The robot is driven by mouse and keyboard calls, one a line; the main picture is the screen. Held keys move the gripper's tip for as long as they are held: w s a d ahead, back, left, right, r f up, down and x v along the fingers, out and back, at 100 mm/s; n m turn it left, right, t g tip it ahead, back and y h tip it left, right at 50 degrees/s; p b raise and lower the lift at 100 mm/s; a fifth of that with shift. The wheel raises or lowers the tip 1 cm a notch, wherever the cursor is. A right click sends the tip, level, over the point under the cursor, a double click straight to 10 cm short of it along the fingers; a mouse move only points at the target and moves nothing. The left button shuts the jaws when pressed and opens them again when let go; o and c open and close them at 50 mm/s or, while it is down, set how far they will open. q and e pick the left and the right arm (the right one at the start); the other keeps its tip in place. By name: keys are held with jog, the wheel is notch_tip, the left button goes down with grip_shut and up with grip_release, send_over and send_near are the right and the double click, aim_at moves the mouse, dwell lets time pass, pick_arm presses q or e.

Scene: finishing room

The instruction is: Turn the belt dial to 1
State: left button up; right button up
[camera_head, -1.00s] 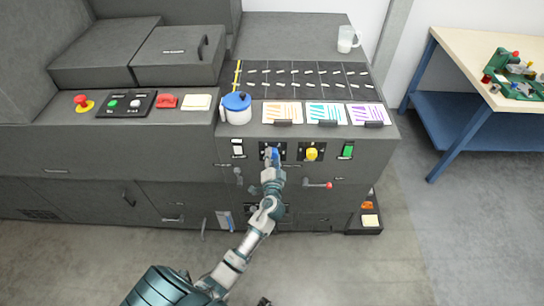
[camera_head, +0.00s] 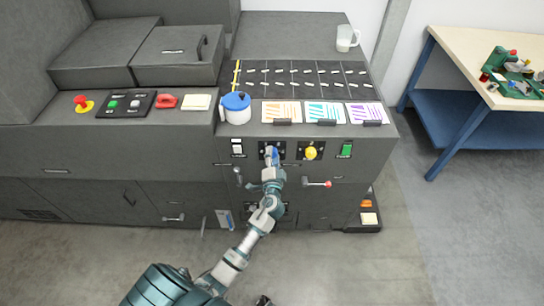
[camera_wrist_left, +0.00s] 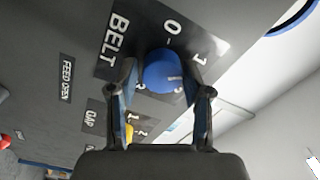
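The belt dial is a round blue knob on a dark panel marked BELT. It shows in the left wrist view (camera_wrist_left: 160,70) and, small, in the head view (camera_head: 275,153). The digits 0 and 1 are readable beside it; other digits are partly hidden.
A yellow knob (camera_head: 311,152) on the GAP panel is just right of the belt dial. A blue-lidded pot (camera_head: 236,108) stands on the ledge above.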

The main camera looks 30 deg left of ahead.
pick_arm(q)
jog(key=shift+o, duration=0.4)
jog(key=shift+w, duration=0.1)
pick_arm(e)
jog(key=shift+w, duration=0.1)
pick_arm(q)
jog(key=v, duration=1.2)
jog(key=shift+f, duration=0.15)
jog(key=s+d+f+n+g+h, duration=0.1)
jog(key=s+f+g+h, duration=0.2)
jog(key=f, duration=0.8)
jog(key=s+d+f+g+h, duration=0.2)
jog(key=s+f+g, duration=0.15)
jog(key=f, duration=0.85)
jog(key=s+d+f+n+g+h, duration=0.1)
jog(key=s+d+f+g+h, duration=0.1)
jog(key=s+f, duration=0.7)
jog(key=s+d+f+n+g+h+p, duration=0.1)
jog(key=s+f+g, duration=0.4)
jog(key=s+f, duration=0.5)
jog(key=s+d+n+h, duration=0.1)
jog(key=s, duration=0.4)
jog(key=shift+s+d+h, duration=0.25)
jog(key=shift+d+h, duration=0.15)
pick_arm(e)
jog(key=s+f, duration=0.2)
jog(key=f, duration=0.1)
jog(key=shift+s+d+f, duration=0.15)
jog(key=shift+s+f, duration=0.05)
jog(key=shift+s, duration=0.05)
